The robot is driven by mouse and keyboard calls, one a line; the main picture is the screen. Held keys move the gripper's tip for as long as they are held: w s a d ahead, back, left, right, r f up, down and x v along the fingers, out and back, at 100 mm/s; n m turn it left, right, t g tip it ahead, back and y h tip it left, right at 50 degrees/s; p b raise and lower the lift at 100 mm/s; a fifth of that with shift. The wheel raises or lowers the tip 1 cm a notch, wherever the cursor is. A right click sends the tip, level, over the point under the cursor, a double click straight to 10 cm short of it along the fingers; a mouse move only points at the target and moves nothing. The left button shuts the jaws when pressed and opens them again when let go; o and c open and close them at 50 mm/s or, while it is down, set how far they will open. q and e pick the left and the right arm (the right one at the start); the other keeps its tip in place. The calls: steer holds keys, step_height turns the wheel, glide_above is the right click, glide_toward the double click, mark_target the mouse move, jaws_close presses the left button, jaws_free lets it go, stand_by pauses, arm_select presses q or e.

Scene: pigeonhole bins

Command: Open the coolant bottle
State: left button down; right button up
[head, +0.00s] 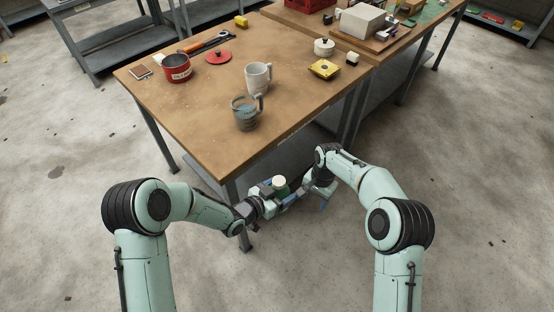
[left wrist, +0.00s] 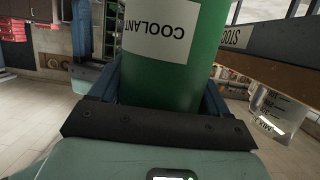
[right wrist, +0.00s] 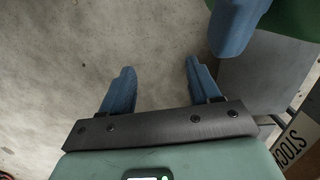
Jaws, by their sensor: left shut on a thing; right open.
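The green coolant bottle (left wrist: 165,85), with a white COOLANT label, fills the middle of the left wrist view. In the head view its pale cap (head: 279,182) is on top, in front of the table's near corner. My left gripper (head: 270,191) is shut around the bottle body. My right gripper (head: 318,193) is beside the bottle, to its right. In the right wrist view its blue fingers (right wrist: 158,75) are apart with bare floor between them. The bottle's green side (right wrist: 290,18) and a left finger show at that view's upper right.
The wooden table (head: 190,105) stands just beyond the grippers. The table's front left is clear.

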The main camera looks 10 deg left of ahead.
mark_target(277, 181)
steer(key=shift+m+t+h, duration=0.4)
steer(key=shift+m+t, duration=0.1)
steer(key=shift+m, duration=0.2)
steer(key=a+r, duration=0.3)
steer(key=r, duration=0.3)
steer(key=s+a+r, duration=0.1)
steer(key=a+r, duration=0.3)
steer(key=r, duration=0.3)
steer(key=a+r, duration=0.4)
steer(key=r, duration=0.3)
steer(key=shift+s+a, duration=0.15)
steer(key=shift+a, duration=0.1)
steer(key=shift+s+a+r, duration=0.15)
steer(key=shift+a+r, duration=0.05)
steer(key=shift+r, duration=0.05)
steer(key=shift+s+a+f, duration=0.1)
steer(key=shift+f, duration=3.8)
steer(key=c, duration=1.1)
steer(key=shift+r+n, duration=0.1)
steer(key=shift+n, duration=1.6)
steer(key=o, duration=1.2)
